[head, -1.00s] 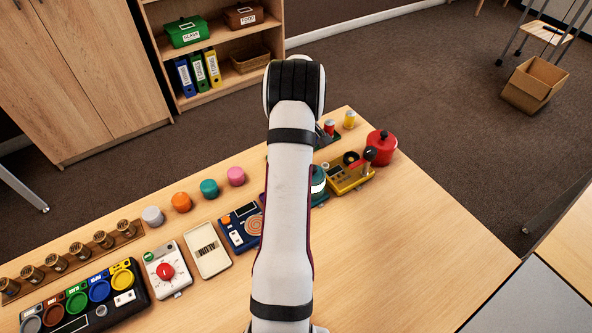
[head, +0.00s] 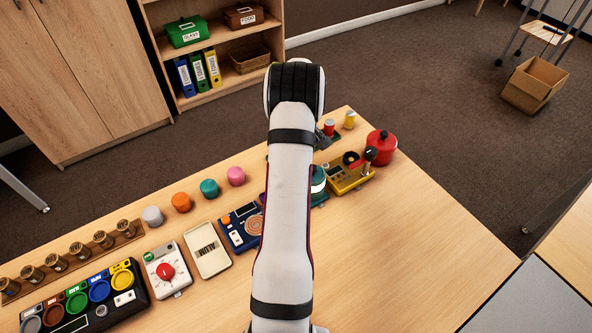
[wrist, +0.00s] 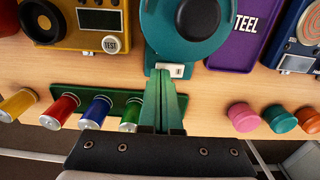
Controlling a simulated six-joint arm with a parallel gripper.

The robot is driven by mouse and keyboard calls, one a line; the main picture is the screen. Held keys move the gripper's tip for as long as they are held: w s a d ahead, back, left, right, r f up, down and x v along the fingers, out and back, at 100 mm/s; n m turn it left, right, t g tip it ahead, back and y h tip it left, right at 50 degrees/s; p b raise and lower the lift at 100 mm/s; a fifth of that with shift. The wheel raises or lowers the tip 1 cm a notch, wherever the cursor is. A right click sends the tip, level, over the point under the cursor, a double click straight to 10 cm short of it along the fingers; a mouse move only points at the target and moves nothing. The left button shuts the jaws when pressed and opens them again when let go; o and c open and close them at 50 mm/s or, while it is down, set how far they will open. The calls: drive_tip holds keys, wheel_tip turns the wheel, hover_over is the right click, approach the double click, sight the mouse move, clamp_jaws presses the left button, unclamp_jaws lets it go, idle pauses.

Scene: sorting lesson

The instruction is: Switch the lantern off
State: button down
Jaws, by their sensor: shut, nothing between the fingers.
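The teal lantern (wrist: 190,32) is seen from above at the top middle of the wrist view. A small white switch (wrist: 176,71) sits on its near edge. In the head view the lantern (head: 319,196) is mostly hidden behind my arm. My gripper (wrist: 160,76) is shut and empty, with its green fingers side by side. The fingertips are right at the left part of the switch and cover some of it. I cannot tell whether they touch it. In the head view my gripper is hidden behind my arm.
A yellow device (head: 350,174) and a purple case (wrist: 240,30) flank the lantern closely. A red pot (head: 381,147) stands at right. The table's right part is clear.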

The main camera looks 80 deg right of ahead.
drive_tip(key=shift+f, duration=0.5)
drive_tip(key=shift+r, duration=3.5)
drive_tip(key=w+a+r+n, duration=0.1)
drive_tip(key=w+a+r, duration=0.4)
drive_tip(key=a, duration=0.4)
drive_tip(key=w+a+r, duration=0.3)
drive_tip(key=w+a, duration=0.4)
drive_tip(key=a, duration=0.2)
drive_tip(key=w+a+r+n, duration=0.1)
drive_tip(key=w+a+r, duration=0.45)
drive_tip(key=a, duration=0.35)
drive_tip(key=s+a+r+y, duration=0.1)
drive_tip(key=s+a, duration=0.2)
drive_tip(key=a, duration=1.2)
drive_tip(key=s+a+f+n, duration=0.1)
drive_tip(key=s+a, duration=0.7)
drive_tip(key=a, duration=0.1)
drive_tip(key=shift+s+f+y, duration=0.3)
drive_tip(key=shift+f+y, duration=0.1)
